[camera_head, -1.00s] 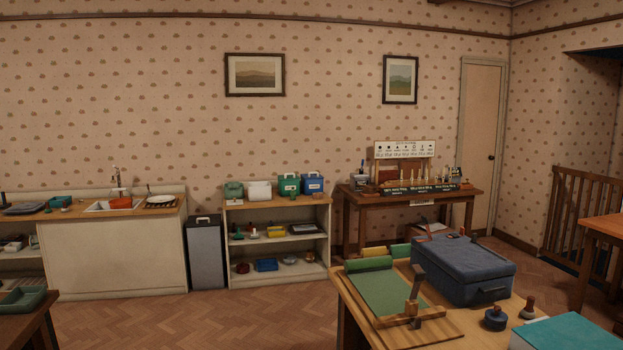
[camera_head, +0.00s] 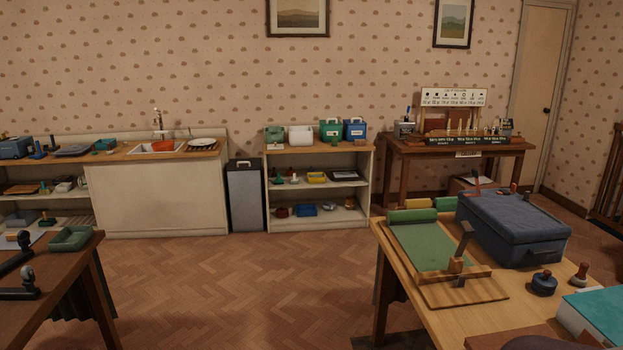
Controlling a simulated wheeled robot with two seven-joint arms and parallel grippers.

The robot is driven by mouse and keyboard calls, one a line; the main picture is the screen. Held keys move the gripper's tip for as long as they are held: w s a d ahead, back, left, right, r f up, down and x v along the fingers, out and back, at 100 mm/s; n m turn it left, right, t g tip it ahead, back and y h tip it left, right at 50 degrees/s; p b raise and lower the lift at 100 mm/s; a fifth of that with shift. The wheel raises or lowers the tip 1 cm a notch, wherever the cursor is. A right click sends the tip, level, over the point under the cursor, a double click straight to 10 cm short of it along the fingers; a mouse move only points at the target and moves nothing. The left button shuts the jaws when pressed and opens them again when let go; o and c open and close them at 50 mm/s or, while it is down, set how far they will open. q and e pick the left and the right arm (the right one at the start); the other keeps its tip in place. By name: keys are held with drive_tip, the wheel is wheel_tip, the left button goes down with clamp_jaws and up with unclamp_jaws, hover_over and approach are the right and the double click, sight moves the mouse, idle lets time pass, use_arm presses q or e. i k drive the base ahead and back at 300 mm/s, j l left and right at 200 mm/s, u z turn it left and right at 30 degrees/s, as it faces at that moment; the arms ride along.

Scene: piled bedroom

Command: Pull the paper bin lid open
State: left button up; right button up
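A tall dark grey bin (camera_head: 246,197) with a darker lid (camera_head: 244,165) stands on the floor against the back wall. A small light handle shows at the top of the lid, and the lid looks shut. The bin fits closely between the cream sink counter on its left and the open shelf unit on its right. I cannot read any label on it. Neither of my grippers shows in the head view.
The sink counter (camera_head: 155,200) and shelf unit (camera_head: 318,216) flank the bin. Open parquet floor (camera_head: 240,285) lies in front. A dark table (camera_head: 85,262) stands at near left; a wooden table (camera_head: 440,312) with a blue case (camera_head: 512,228) stands at near right.

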sight(355, 119)
drive_tip(key=i+l+u, duration=0.1)
drive_tip(key=i, duration=3.3)
drive_tip(key=i+l+z, duration=0.2)
drive_tip(key=i, duration=0.35)
drive_tip(key=i+j+z, duration=0.2)
drive_tip(key=i, duration=0.3)
drive_tip(key=i+z, duration=0.2)
drive_tip(key=i, duration=0.35)
drive_tip(key=i+j+z, duration=0.2)
drive_tip(key=i, duration=0.3)
drive_tip(key=i+j+z, duration=0.2)
drive_tip(key=i, duration=0.3)
drive_tip(key=i+j+z, duration=0.2)
drive_tip(key=i, duration=0.3)
drive_tip(key=j, duration=0.1)
